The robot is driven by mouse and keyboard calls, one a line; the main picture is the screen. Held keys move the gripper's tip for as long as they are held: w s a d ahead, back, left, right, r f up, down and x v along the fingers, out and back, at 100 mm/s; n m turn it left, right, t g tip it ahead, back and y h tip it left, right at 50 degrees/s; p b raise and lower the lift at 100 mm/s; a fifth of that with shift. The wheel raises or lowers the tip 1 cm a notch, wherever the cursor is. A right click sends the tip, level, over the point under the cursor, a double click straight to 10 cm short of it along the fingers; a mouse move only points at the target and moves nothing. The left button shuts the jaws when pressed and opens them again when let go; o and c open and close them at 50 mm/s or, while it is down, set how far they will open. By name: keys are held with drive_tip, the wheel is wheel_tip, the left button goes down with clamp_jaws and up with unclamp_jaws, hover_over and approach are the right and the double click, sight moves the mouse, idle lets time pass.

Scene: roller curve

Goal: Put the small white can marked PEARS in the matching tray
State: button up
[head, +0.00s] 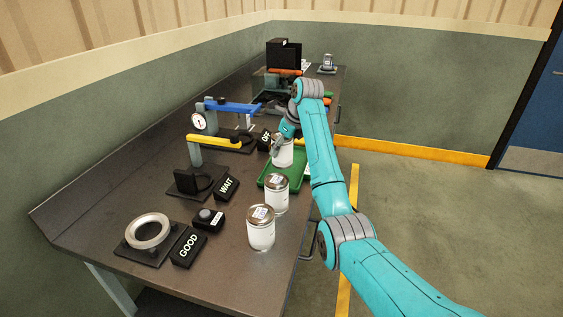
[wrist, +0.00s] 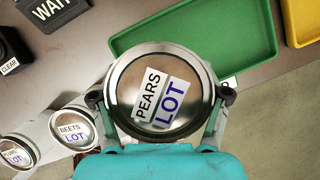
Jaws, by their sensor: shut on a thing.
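My gripper (wrist: 160,97) is shut around a can (wrist: 128,72) whose lid label reads PEARS and LOT. In the head view this white can (head: 283,156) is under my gripper (head: 284,139), at the green tray (head: 268,183). In the wrist view the can overlaps the near edge of the green tray (wrist: 200,30); I cannot tell its height above the table or tray. A yellow tray (wrist: 302,20) shows at the upper right of the wrist view. The can's underside is hidden.
A can marked BEETS (wrist: 72,128) and another can (wrist: 15,152) stand nearer on the bench. Signs WAIT (head: 226,188), GOOD (head: 188,246) and OFF (head: 266,139) stand left. A yellow-armed fixture (head: 214,141) and blue-armed one (head: 230,107) lie behind. The floor right of the bench is clear.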

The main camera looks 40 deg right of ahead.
sight(283, 161)
drive_tip(key=shift+f, duration=2.9)
drive_tip(key=shift+f, duration=0.1)
drive_tip(key=o, duration=1.7)
